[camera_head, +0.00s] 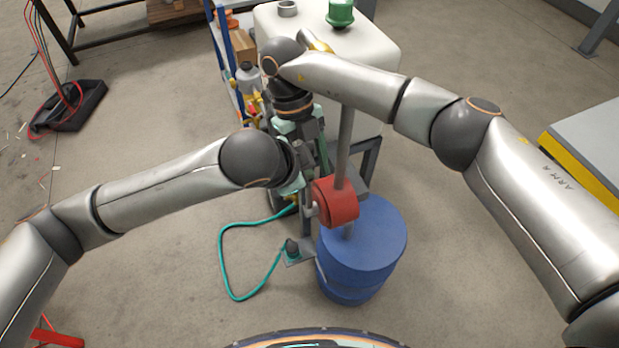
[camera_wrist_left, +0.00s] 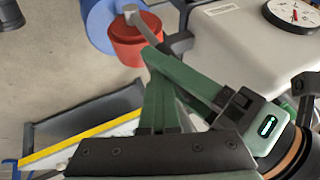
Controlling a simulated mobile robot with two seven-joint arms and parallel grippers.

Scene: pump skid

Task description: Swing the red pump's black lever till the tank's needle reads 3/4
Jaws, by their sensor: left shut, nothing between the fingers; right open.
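In the left wrist view the pump (camera_wrist_left: 135,45) is at the top, with a short dark rod running toward my fingers. My left gripper (camera_wrist_left: 163,78) is shut and empty, close beside the lever. My right gripper (camera_head: 306,148) is open, left of the lever; the grippers overlap, so whether either touches the lever is unclear. The cream tank (camera_head: 385,50) stands behind. Its round gauge (camera_wrist_left: 293,12) is partly cropped at the top right; the reading is unclear.
The blue drum (camera_head: 362,245) stands below the pump. A teal hose (camera_head: 222,250) loops on the floor to its left. A shelf with bottles (camera_head: 249,82) stands left of the tank. A yellow-edged platform (camera_head: 590,165) is at the right. Open floor lies left.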

